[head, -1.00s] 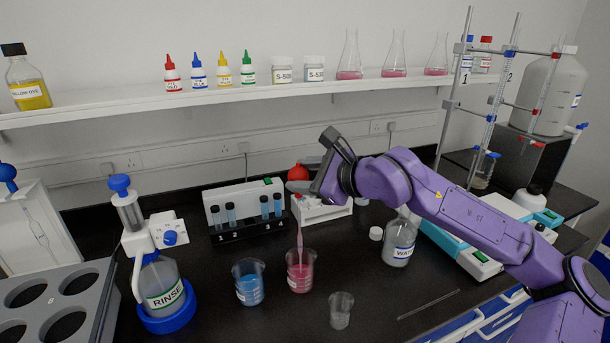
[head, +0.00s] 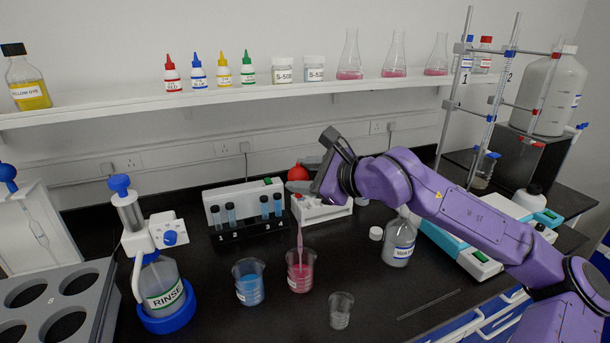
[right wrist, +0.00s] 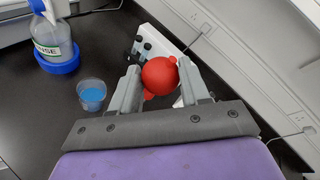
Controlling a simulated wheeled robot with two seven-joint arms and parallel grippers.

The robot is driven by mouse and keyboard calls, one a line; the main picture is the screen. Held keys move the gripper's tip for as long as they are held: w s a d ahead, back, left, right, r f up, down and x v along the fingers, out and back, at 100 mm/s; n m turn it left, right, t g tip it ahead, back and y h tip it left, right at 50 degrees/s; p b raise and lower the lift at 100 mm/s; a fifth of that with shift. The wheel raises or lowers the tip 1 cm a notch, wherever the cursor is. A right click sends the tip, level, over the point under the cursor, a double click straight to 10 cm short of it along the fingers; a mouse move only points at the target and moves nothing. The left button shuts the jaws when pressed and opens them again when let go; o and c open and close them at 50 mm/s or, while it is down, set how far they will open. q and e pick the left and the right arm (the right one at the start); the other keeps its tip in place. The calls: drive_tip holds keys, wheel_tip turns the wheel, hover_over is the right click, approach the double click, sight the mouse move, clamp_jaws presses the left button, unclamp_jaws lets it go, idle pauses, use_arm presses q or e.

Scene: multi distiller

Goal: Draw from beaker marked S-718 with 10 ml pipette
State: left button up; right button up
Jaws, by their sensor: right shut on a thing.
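My right gripper (head: 300,176) is shut on a red pipette bulb (right wrist: 160,76), which sits between its two fingers in the right wrist view. The bulb also shows in the head view (head: 298,172). Straight below it, a thin upright pipette (head: 299,238) with pink in it stands with its lower end inside a beaker of red-pink liquid (head: 300,272). Whether the bulb joins the pipette is not clear. A beaker of blue liquid (head: 248,284) stands to the left. An empty clear beaker (head: 341,311) stands in front right. The beaker labels are too small to read. My left gripper is out of view.
A RINSE bottle (head: 160,285) with a blue base and a grey holed rack (head: 95,300) stand at left. A tube rack (head: 245,228) stands behind the beakers.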

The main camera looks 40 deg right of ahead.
wheel_tip(320, 180, up, 12)
drive_tip(key=p, duration=0.8)
drive_tip(key=shift+p, duration=0.3)
idle(0.7)
